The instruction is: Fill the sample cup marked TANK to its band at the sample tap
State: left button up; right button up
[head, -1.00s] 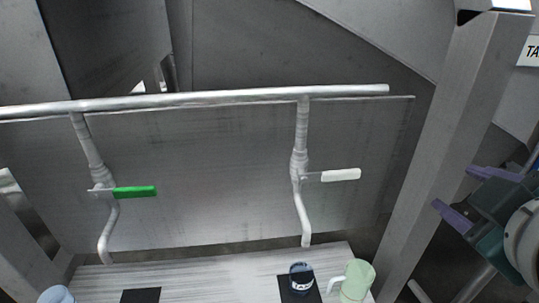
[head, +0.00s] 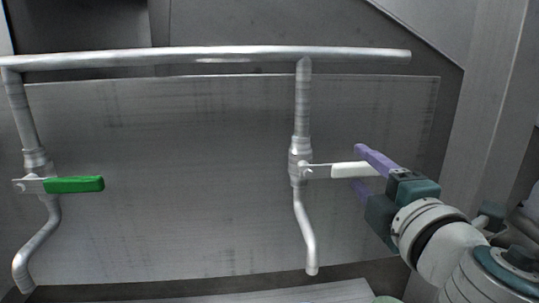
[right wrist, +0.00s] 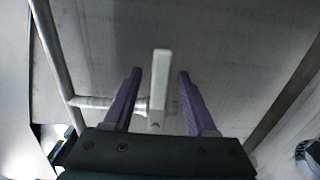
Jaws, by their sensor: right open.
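The right tap (head: 301,150) hangs from the horizontal pipe, with a white lever handle (head: 340,170) pointing right and its spout ending below. My right gripper (head: 358,168) is open, its purple fingers on either side of the handle's outer end. In the right wrist view the white handle (right wrist: 161,80) stands between the two spread fingers (right wrist: 160,73), with a gap on each side. The left tap (head: 36,165) has a green lever handle (head: 74,184), also pointing right. The sample cup cannot be made out in the head view now. My left gripper is out of view.
The horizontal pipe (head: 210,57) runs above both taps, before a grey back panel (head: 180,220). A pale counter (head: 240,298) shows at the bottom edge, with a bit of a green thing (head: 386,299). A grey post stands at the right.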

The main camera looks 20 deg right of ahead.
jog(key=shift+x, duration=2.25)
grip_shut()
